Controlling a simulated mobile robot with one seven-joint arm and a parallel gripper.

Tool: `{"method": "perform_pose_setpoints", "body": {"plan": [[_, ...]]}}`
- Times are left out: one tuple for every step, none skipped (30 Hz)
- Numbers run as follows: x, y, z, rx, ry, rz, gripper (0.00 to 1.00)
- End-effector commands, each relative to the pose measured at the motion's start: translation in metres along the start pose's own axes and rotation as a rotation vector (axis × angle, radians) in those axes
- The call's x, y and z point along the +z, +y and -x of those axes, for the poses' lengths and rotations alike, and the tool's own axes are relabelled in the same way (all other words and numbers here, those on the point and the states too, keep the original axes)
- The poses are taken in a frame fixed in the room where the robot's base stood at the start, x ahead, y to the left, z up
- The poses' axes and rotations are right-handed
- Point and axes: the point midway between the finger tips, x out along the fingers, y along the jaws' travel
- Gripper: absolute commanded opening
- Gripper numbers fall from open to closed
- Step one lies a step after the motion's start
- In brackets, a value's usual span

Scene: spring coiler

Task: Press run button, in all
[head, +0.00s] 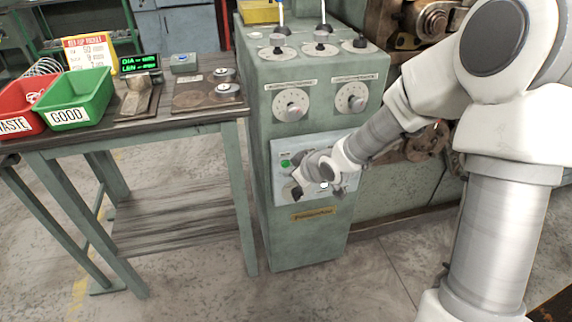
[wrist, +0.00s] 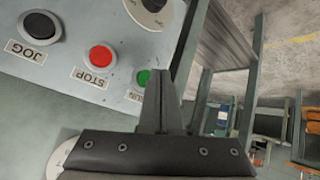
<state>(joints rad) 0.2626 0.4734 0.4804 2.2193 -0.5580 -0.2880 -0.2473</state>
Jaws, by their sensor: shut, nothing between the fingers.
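The green RUN button (wrist: 143,77) sits on the light panel in the wrist view, its label partly covered by my fingers. It also shows in the head view (head: 285,163) at the panel's upper left. My gripper (wrist: 160,76) is shut and empty, with its fingertips beside the green button in the picture. I cannot tell whether they touch it. In the head view my wrist covers much of the panel (head: 264,186). The red STOP button (wrist: 101,57) and the black JOG button (wrist: 40,27) are to the left in the wrist view.
The green machine cabinet (head: 310,235) carries two dials above the panel and levers on top. A workbench (head: 150,125) stands to its left with a red WASTE bin (head: 20,100), a green GOOD bin (head: 85,90) and a lit display (head: 139,63). The floor in front is clear.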

Motion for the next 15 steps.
{"method": "perform_pose_setpoints", "body": {"plan": [[0.0, 0.0, 0.0, 0.0, 0.0, 0.0, 0.0], [0.0, 0.0, 0.0, 0.0, 0.0, 0.0, 0.0], [0.0, 0.0, 0.0, 0.0, 0.0, 0.0, 0.0], [0.0, 0.0, 0.0, 0.0, 0.0, 0.0, 0.0], [0.0, 0.0, 0.0, 0.0, 0.0, 0.0, 0.0], [0.0, 0.0, 0.0, 0.0, 0.0, 0.0, 0.0], [-0.0001, 0.0001, -0.0001, 0.0, 0.0, 0.0, 0.0], [-0.0003, 0.0002, -0.0004, 0.0, 0.0, 0.0, 0.0], [-0.0008, 0.0006, -0.0008, 0.0, 0.0, 0.0, 0.0], [-0.0013, 0.0011, -0.0013, 0.0, 0.0, 0.0, 0.0], [-0.0018, 0.0017, -0.002, 0.0, 0.0, 0.0, 0.0], [-0.0027, 0.0025, -0.0029, 0.0, 0.001, 0.0, 0.0], [-0.0033, 0.0031, -0.0037, 0.0, 0.001, 0.0, 0.0], [-0.0038, 0.0036, -0.0044, 0.0, 0.0, 0.0, 0.0], [-0.0042, 0.004, -0.0052, 0.0, 0.0, 0.0, 0.0]]}}
